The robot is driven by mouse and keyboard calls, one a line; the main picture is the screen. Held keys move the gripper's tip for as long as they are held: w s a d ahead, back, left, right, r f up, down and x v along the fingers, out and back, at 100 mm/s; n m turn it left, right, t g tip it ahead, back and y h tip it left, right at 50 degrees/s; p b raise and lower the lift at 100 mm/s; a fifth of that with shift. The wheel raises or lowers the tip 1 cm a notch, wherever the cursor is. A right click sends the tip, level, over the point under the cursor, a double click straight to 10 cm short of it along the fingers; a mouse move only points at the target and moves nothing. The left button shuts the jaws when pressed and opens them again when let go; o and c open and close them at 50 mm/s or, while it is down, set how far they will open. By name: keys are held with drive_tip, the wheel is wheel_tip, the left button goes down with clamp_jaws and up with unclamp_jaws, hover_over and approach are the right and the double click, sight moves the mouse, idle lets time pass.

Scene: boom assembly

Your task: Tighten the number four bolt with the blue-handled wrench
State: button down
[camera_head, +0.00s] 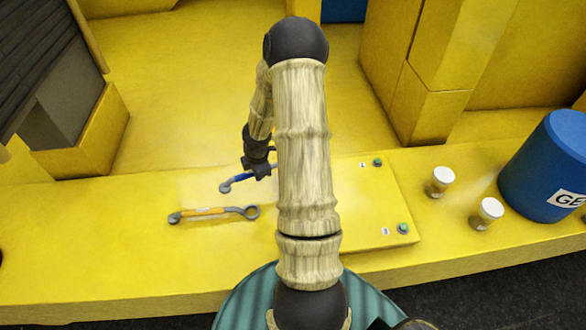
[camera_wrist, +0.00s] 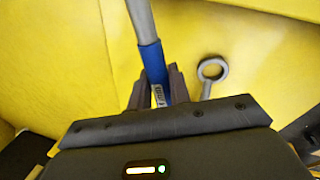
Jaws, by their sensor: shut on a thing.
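The blue-handled wrench (camera_head: 237,180) is in the head view, left of my arm, its left end showing over the yellow bench and the rest hidden behind my gripper and arm. My gripper (camera_head: 262,174) is shut on its handle. In the wrist view the blue handle (camera_wrist: 153,62) runs between the two fingers (camera_wrist: 158,88), with the grey shaft going up out of frame. Whether the wrench touches the bench is unclear. The number four bolt (camera_head: 378,162) is a green-topped piece beside a small "4" label (camera_head: 362,165), right of my arm on a raised yellow plate.
An orange-handled wrench (camera_head: 205,211) lies nearer; its ring end (camera_wrist: 212,69) shows in the wrist view. A second green-topped bolt (camera_head: 403,228) sits at the plate's near corner. Two white-lidded jars (camera_head: 440,181) (camera_head: 487,213) and a blue drum (camera_head: 550,165) stand right. The bench's left is clear.

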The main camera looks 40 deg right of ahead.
drive_tip(key=shift+r+p, duration=0.5)
drive_tip(key=shift+r, duration=0.2)
